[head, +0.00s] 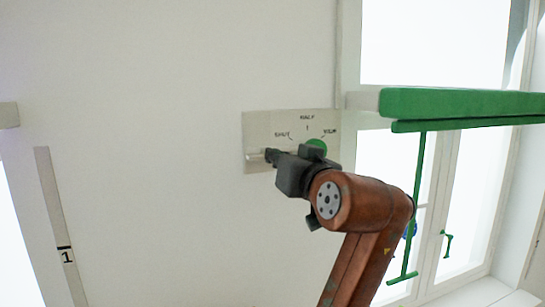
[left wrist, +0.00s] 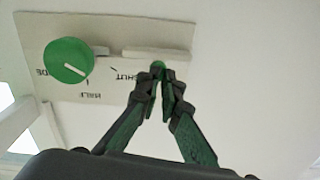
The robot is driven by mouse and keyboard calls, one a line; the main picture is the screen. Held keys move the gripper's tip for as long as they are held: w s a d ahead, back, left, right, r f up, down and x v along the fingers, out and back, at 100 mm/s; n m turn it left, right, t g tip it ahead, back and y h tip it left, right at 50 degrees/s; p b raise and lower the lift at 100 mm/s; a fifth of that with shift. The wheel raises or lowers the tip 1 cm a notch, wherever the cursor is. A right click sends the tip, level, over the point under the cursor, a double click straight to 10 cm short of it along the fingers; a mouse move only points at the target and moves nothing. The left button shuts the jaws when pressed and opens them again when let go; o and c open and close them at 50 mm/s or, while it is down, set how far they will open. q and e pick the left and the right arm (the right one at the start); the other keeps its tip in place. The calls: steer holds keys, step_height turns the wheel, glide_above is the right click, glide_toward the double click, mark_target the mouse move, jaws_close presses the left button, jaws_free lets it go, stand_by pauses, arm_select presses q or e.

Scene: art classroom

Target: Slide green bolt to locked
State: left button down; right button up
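A pale panel (head: 262,125) is on the white wall, marked SHUT, HALF and WIDE. It carries a round green dial (head: 317,147), partly behind my gripper in the head view; the dial shows whole in the left wrist view (left wrist: 68,60). Along the panel's lower edge is a pale rail (head: 255,157). The green bolt knob (left wrist: 157,65) shows as a small green bit at the rail, between my fingertips. My left gripper (head: 271,156), also in the left wrist view (left wrist: 158,74), is closed around that knob. Most of the bolt is hidden by the fingers. My right gripper is in neither view.
A thick green bar (head: 460,103) juts across the window on the right, close to my arm. Thin green rods hang below it. A pale strip (head: 50,200) with a "1" label is on the left. The wall between is clear.

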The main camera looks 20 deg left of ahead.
arm_select(q)
steer(key=a, duration=0.1)
steer(key=s+a, duration=0.1)
steer(key=a, duration=0.1)
steer(key=shift+s+a+r, duration=0.1)
steer(key=shift+s+a, duration=0.05)
steer(key=shift+s, duration=0.25)
steer(key=c, duration=2.5)
jaws_free()
steer(key=o, duration=0.5)
steer(key=shift+w, duration=0.45)
steer(key=shift+o, duration=0.6)
steer(key=shift+w+a+f, duration=0.2)
steer(key=shift+w, duration=0.05)
steer(key=shift+o, duration=0.3)
steer(key=shift+w+a+f, duration=0.1)
steer(key=shift+a, duration=0.1)
steer(key=shift+s+a, duration=0.25)
steer(key=shift+a, duration=0.1)
steer(key=shift+d, duration=0.2)
steer(key=w+d+v, duration=0.1)
steer(key=d+v, duration=0.1)
steer(key=v, duration=1.1)
steer(key=shift+r, duration=0.25)
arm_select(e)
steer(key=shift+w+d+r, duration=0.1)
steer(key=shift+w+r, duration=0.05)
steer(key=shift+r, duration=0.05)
